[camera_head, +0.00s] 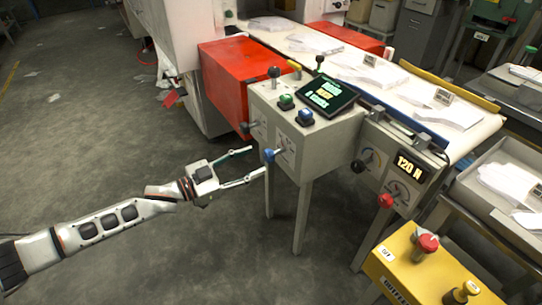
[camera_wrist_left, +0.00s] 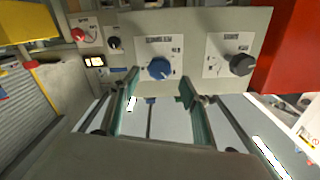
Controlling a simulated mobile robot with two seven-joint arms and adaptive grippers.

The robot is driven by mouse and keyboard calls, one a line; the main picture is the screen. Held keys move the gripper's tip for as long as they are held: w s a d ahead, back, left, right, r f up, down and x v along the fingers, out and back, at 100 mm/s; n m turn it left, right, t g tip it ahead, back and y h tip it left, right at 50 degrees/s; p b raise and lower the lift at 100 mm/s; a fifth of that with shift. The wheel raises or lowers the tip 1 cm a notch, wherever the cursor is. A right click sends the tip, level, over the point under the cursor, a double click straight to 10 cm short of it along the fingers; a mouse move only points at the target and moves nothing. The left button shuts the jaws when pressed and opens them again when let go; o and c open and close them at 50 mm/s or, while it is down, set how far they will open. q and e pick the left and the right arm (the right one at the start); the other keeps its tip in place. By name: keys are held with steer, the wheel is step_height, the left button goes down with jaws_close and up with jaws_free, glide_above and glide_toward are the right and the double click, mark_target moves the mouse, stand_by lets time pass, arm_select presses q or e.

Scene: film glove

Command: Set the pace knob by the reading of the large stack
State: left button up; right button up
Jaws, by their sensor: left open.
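The grey control cabinet (camera_head: 335,140) carries a blue knob (camera_head: 269,155) on its front. In the left wrist view the blue knob (camera_wrist_left: 159,68) sits on a white dial plate, with a dark knob (camera_wrist_left: 241,64) on another plate to its right; their labels are too small to read. My left gripper (camera_head: 257,162) is open, its fingertips near the blue knob; in the wrist view the knob shows ahead, between and beyond the fingers. Several white stacks lie on the conveyor, including a near one (camera_head: 448,114) and one behind it (camera_head: 372,76). My right gripper is not in view.
A tilted screen (camera_head: 326,95) and green and blue buttons top the cabinet. A panel reading 120 N (camera_head: 409,167) with a red knob (camera_head: 385,200) stands to its right. A yellow box (camera_head: 405,262) is in front; a red block (camera_head: 228,80) is behind left.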

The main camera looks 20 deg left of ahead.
mark_target(265, 157)
arm_select(q)
steer(key=x, duration=0.2)
steer(key=b+x, duration=0.1)
steer(key=x, duration=0.1)
steer(key=shift+w+d+f, duration=0.25)
steer(key=shift+d, duration=0.05)
steer(key=shift+w+d+r, duration=0.15)
steer(key=shift+w+d, duration=0.2)
steer(key=shift+w, duration=0.15)
steer(key=c, duration=1.1)
